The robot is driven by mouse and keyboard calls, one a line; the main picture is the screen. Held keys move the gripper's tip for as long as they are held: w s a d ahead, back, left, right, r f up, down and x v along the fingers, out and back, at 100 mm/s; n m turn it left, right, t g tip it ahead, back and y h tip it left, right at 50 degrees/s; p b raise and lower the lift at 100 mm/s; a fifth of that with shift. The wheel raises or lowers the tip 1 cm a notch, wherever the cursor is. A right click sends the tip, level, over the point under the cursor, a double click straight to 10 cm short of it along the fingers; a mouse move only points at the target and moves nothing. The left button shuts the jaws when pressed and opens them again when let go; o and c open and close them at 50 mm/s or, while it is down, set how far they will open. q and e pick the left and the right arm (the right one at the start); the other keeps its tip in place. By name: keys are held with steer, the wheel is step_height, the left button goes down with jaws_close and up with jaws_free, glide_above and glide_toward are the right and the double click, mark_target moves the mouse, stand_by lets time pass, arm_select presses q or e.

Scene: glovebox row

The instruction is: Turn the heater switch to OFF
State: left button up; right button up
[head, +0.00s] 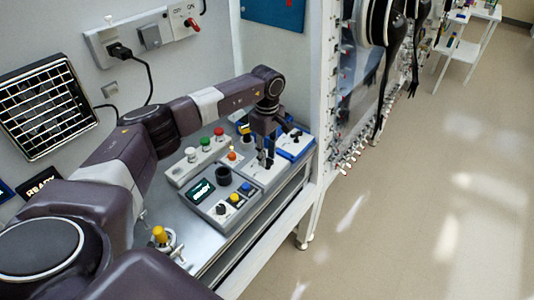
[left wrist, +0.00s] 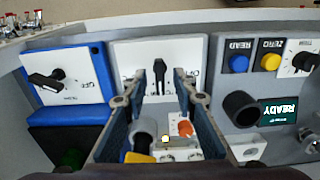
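In the left wrist view, a black rotary knob (left wrist: 157,62) stands on a white plate (left wrist: 128,55) at top middle, its pointer along the picture's vertical. Lettering beside it is partly hidden. A second black knob (left wrist: 46,80) is on a blue-edged box (left wrist: 100,62) at left, with OFF lettering on its plate. I cannot tell from the labels which is the heater switch. My left gripper (left wrist: 160,84) is open, its fingertips either side of the middle knob in the picture; contact is not clear. In the head view my left gripper (head: 266,155) points down over that switch box. My right gripper is not in view.
A grey device with a READY display (head: 200,190), buttons and a dark round well (head: 223,175) stands close by. A button box (head: 198,158) is behind it. The blue-based box (head: 302,148) is at right. A white frame post (head: 325,110) bounds the bench.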

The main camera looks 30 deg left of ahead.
arm_select(q)
jaws_close()
steer(key=shift+n, duration=0.3)
steer(key=n+b, duration=0.2)
steer(key=n, duration=0.1)
steer(key=shift+n+b, duration=0.45)
steer(key=shift+n, duration=1.45)
steer(key=shift+r, duration=0.1)
jaws_free()
steer(key=shift+s, duration=0.1)
